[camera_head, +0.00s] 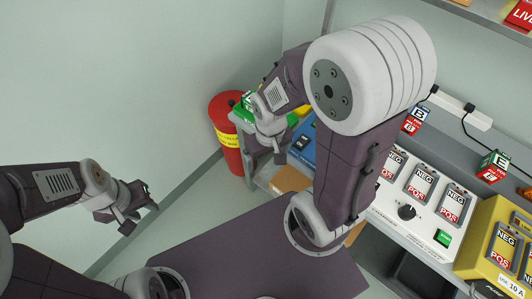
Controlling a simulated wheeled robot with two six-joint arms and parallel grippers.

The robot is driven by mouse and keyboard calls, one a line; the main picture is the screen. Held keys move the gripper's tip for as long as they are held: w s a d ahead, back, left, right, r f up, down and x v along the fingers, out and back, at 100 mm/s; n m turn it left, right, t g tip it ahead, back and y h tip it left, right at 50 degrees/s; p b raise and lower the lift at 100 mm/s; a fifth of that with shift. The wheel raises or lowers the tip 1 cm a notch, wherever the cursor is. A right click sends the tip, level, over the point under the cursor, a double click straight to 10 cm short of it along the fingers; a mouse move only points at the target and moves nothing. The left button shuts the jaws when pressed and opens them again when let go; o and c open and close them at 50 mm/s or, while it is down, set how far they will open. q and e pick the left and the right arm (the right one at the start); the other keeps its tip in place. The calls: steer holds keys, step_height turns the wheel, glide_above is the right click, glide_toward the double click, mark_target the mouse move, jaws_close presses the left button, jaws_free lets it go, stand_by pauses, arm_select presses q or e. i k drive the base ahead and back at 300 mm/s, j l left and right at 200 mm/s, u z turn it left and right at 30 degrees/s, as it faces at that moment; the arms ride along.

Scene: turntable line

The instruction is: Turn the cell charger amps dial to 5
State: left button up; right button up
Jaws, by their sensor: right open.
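A white charger panel (378,213) stands on the bench at the right, with several bays marked NEG and POS. A black round dial (407,212) is on its front, beside a green button (442,238). The dial's scale and pointer are too small to read. My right gripper (256,130) is open, over the far left end of the bench, well away from the dial. My own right arm hides part of the panel's left side. My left gripper (139,210) is open and empty over the floor at the left.
A yellow unit (482,240) with NEG and POS bays and a note reading 10 A stands right of the panel. Small marked boxes (493,166) stand behind. A red bin (226,130) and a blue item (302,144) are at the bench's left end. The left floor is clear.

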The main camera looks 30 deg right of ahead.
mark_target(407, 213)
steer(key=z, duration=2.95)
